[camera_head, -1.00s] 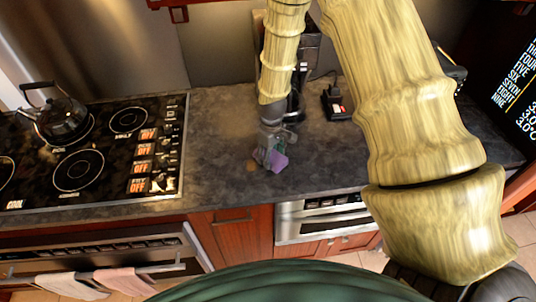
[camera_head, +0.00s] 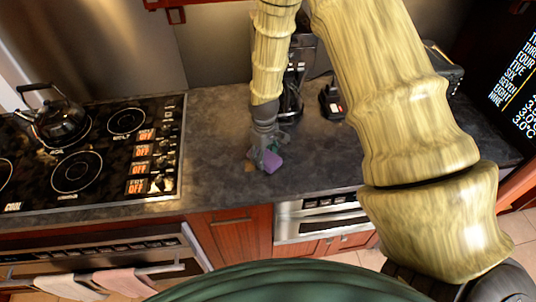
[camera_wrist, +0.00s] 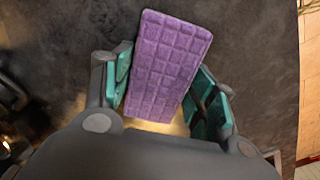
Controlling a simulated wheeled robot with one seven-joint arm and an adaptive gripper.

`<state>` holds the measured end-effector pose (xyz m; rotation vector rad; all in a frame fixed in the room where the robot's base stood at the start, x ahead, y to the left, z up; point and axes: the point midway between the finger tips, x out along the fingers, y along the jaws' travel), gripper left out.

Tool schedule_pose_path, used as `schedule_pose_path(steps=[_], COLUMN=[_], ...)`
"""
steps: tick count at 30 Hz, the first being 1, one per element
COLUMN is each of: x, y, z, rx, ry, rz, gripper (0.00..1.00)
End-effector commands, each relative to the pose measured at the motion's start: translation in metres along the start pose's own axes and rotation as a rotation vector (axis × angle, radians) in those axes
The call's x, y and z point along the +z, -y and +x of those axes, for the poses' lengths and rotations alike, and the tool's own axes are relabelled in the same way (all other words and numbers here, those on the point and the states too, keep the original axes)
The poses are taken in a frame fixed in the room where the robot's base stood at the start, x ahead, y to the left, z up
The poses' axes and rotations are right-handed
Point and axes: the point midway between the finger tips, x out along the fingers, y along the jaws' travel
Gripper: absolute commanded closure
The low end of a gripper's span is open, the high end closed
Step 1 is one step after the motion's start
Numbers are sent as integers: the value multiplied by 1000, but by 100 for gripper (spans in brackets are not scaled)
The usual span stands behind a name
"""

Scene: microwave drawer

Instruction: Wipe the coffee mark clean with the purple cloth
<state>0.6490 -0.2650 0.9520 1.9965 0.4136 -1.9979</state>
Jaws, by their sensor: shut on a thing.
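The purple cloth (camera_head: 272,162) is a quilted, folded-looking pad at the counter surface. It also shows in the wrist view (camera_wrist: 165,60), between the two teal-lined fingers. My gripper (camera_head: 263,158) is shut on it and points down at the counter; in the wrist view the gripper (camera_wrist: 163,78) has a finger on each side of the cloth. The coffee mark (camera_head: 250,166) is a small brownish patch just left of my gripper, partly hidden by it. A tan patch (camera_wrist: 158,126), likely this mark, shows below the cloth in the wrist view.
The dark stone counter (camera_head: 215,130) is clear around the cloth. A stove (camera_head: 95,150) with a kettle (camera_head: 60,122) stands to the left. A coffee machine (camera_head: 303,60) and a small black device (camera_head: 333,100) stand behind. The counter's front edge (camera_head: 230,203) is near.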

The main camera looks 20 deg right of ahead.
Motion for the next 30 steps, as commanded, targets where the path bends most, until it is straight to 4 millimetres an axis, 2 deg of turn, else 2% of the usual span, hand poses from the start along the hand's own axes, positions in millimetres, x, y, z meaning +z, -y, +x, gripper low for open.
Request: schedule_pose_path(steps=[30], x=[-25], y=[30], z=[0], rx=[0], ry=[0], rz=[0], gripper=[73])
